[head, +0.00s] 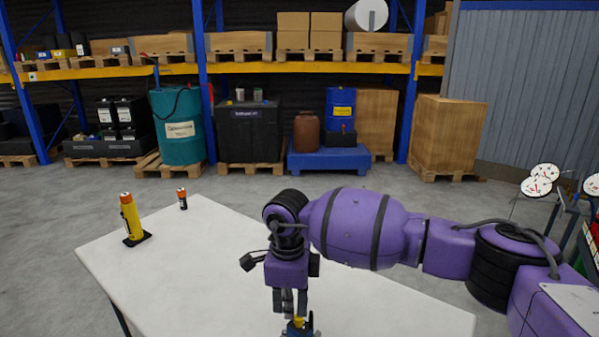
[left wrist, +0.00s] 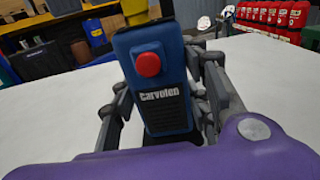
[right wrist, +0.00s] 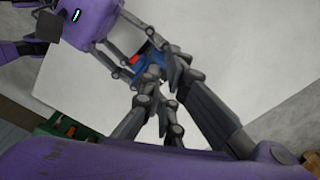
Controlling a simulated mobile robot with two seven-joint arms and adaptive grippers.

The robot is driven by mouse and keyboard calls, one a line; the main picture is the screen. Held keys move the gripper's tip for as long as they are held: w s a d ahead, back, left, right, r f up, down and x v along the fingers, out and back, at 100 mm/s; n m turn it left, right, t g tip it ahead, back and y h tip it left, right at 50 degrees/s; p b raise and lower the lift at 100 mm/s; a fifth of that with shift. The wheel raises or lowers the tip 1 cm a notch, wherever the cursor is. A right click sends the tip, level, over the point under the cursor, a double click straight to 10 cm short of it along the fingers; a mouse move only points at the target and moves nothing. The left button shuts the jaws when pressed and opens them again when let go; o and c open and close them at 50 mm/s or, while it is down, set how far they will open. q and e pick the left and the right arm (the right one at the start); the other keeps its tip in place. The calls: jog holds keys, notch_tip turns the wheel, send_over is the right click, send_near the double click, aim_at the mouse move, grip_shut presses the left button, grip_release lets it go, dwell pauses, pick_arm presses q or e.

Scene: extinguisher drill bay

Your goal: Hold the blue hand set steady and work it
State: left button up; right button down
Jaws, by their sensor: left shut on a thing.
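The blue hand set (left wrist: 160,75) stands upright in the left wrist view, with a red button (left wrist: 148,64), a dark ribbed front and a yellow part at its top. My left gripper (left wrist: 163,100) is shut on it, one finger on each side. In the head view only the top of the hand set (head: 292,330) shows at the bottom edge. My right gripper (head: 290,307) points down just above it, close to the yellow part (head: 299,321). In the right wrist view the right fingers (right wrist: 163,80) come close together by the hand set; whether they touch or grip anything is unclear.
A white table (head: 185,270) lies below. A yellow torch-like thing (head: 130,217) on a black base and a small orange-and-black cylinder (head: 182,198) stand at its far left. Pallet racks are beyond. The table between is clear.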

pick_arm(q)
jog(key=shift+w+a+r, duration=0.1)
jog(key=shift+w+a, duration=0.05)
pick_arm(e)
jog(key=shift+s+f, duration=0.15)
jog(key=shift+f, duration=0.1)
jog(key=shift+a, duration=0.15)
notch_tip(320, 180, up, 6)
jog(key=shift+w+a+r, duration=0.2)
jog(key=shift+w+r, duration=0.05)
dwell(0.3)
pick_arm(q)
jog(key=o, duration=1.6)
jog(key=shift+o, duration=0.2)
